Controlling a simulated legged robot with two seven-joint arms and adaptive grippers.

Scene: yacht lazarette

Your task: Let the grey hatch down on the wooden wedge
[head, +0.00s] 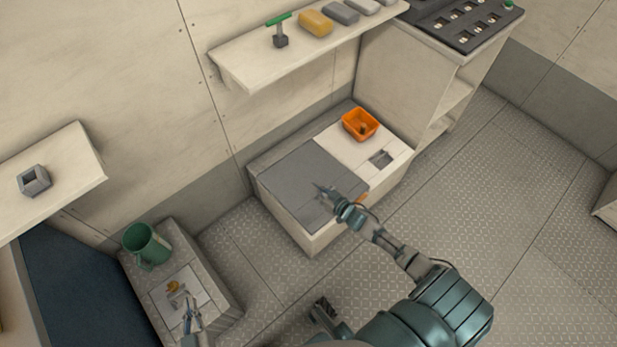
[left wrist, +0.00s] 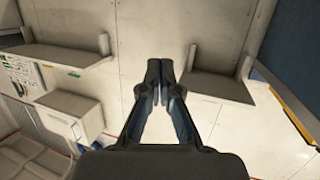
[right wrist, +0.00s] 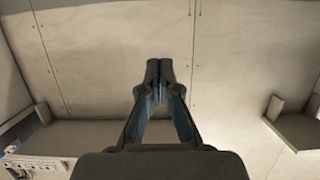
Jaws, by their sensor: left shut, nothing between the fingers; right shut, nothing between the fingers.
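The grey hatch (head: 298,178) lies flat or nearly flat on top of the low white locker. A small orange-brown piece (head: 361,199), which looks like the wooden wedge, shows at the hatch's right edge, partly behind my right arm. I cannot tell whether the hatch touches it. My right gripper (head: 320,190) is shut and empty over the right part of the hatch; its closed fingers also show in the right wrist view (right wrist: 160,72). My left gripper (head: 184,297) is shut and empty above the small box at lower left; its fingers show in the left wrist view (left wrist: 163,72).
An orange bin (head: 353,129) stands on the locker behind the hatch. A green mug (head: 146,246) and a small yellow-tan item (head: 172,286) are on the lower-left box. A shelf (head: 262,72) with several items hangs above the locker.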

